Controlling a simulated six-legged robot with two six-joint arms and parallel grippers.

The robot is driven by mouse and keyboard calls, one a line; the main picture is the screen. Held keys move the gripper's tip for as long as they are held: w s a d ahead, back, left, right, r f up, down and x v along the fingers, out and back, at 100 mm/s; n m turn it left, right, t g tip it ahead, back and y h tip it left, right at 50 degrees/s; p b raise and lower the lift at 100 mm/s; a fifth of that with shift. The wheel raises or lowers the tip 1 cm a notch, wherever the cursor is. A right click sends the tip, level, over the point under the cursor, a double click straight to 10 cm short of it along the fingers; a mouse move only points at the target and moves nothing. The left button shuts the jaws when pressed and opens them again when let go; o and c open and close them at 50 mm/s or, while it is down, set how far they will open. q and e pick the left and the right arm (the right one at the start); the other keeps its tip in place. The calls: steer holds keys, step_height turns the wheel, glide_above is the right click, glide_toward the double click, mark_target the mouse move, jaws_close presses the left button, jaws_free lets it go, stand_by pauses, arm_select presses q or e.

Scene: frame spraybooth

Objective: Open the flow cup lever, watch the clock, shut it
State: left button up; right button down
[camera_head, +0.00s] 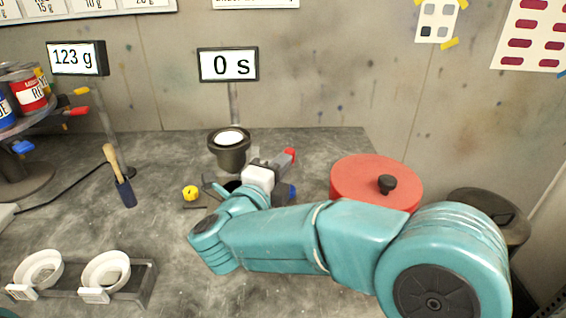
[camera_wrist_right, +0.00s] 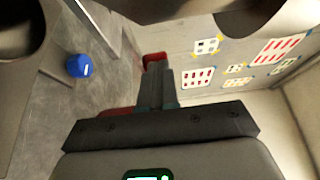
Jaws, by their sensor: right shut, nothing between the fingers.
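The dark flow cup (camera_head: 229,150) stands upright on its stand at mid-table, with a pale fill inside its rim. The clock (camera_head: 228,65) above it reads 0 s. My right gripper (camera_head: 279,160) is just right of the cup, its fingers shut and empty. A red tip (camera_head: 290,154) shows at the fingertips and may be the lever's end; I cannot tell whether they touch. In the right wrist view the shut fingers (camera_wrist_right: 157,75) point at a red part (camera_wrist_right: 154,58). The lower stand is hidden behind my right arm. My left gripper is not in view.
A red lidded pot (camera_head: 375,180) and a dark bin (camera_head: 490,212) stand at right. A blue round cap (camera_wrist_right: 79,65) shows in the wrist view. A brush (camera_head: 120,178), a yellow knob (camera_head: 190,192) and a tray with two white cups (camera_head: 130,285) lie left. A scale display (camera_head: 77,58) reads 123 g.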

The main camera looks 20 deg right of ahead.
steer(key=w+d+n+t+y+b, duration=0.3)
steer(key=d+n+y+b, duration=0.1)
steer(key=d+y+b, duration=0.1)
steer(key=shift+d+b, duration=0.2)
steer(key=shift+b, duration=0.3)
stand_by(0.5)
steer(key=shift+w, duration=0.15)
stand_by(0.4)
